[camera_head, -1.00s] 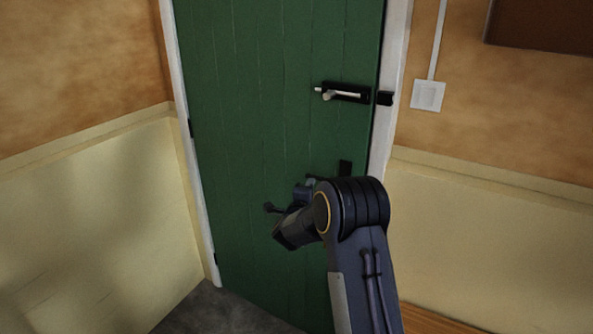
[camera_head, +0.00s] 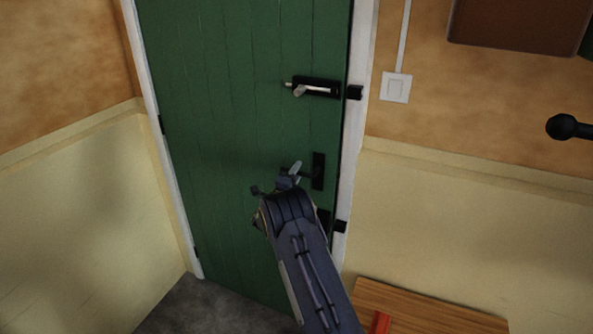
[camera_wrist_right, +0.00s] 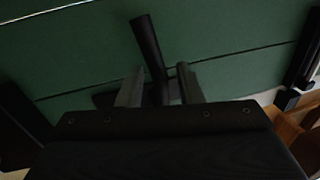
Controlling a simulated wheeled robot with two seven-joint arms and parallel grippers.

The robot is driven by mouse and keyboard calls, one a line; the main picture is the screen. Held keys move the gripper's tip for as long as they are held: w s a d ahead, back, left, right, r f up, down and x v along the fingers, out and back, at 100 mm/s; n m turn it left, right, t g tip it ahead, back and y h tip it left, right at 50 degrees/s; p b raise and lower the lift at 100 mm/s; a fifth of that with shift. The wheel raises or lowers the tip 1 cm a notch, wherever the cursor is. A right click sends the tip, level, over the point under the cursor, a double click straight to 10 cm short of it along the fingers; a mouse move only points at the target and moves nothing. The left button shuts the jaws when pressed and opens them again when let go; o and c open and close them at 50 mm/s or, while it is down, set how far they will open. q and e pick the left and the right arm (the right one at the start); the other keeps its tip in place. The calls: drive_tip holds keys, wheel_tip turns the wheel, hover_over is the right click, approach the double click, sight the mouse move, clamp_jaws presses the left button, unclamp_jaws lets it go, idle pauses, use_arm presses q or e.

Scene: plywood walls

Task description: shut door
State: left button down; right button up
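The green plank door (camera_head: 235,120) stands in a white frame (camera_head: 357,130). Its right edge lies close to the frame, with a thin dark line between; I cannot tell if it is fully shut. A dark lever handle with a black plate (camera_head: 318,171) is on the door's right side. My right gripper (camera_head: 277,181) is at this handle. In the right wrist view, its two fingers (camera_wrist_right: 160,85) are apart, with the dark handle bar (camera_wrist_right: 148,42) showing between or just beyond them; contact is unclear. My left gripper is not in view.
A bolt (camera_head: 318,88) sits above the handle, with a black keeper (camera_head: 354,92) on the frame. A wooden surface (camera_head: 420,306) stands low at the right. A dark round-ended rod (camera_head: 567,127) shows at the right edge. Grey floor (camera_head: 215,308) is clear at lower left.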

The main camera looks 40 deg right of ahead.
sight(305, 171)
drive_tip(key=shift+d, duration=0.1)
clamp_jaws()
idle(0.3)
drive_tip(key=shift+f+n+b, duration=0.4)
drive_tip(key=shift+n+b, duration=0.1)
drive_tip(key=shift+b, duration=0.5)
wheel_tip(305, 171, down, 2)
drive_tip(key=n+b, duration=0.2)
drive_tip(key=b, duration=0.1)
drive_tip(key=n+t+y+b, duration=0.1)
drive_tip(key=n+b, duration=0.2)
drive_tip(key=b, duration=0.1)
drive_tip(key=shift+s+t, duration=0.15)
drive_tip(key=shift+t, duration=0.15)
drive_tip(key=shift+s+d+f+n+t+y+b, duration=0.15)
drive_tip(key=shift+f+n+b, duration=0.1)
drive_tip(key=shift+n+b, duration=0.4)
drive_tip(key=shift+s+f+n+t+y+b, duration=0.1)
drive_tip(key=shift+f+n+t+y+b, duration=0.1)
drive_tip(key=shift+n+b, duration=0.45)
drive_tip(key=shift+n, duration=0.3)
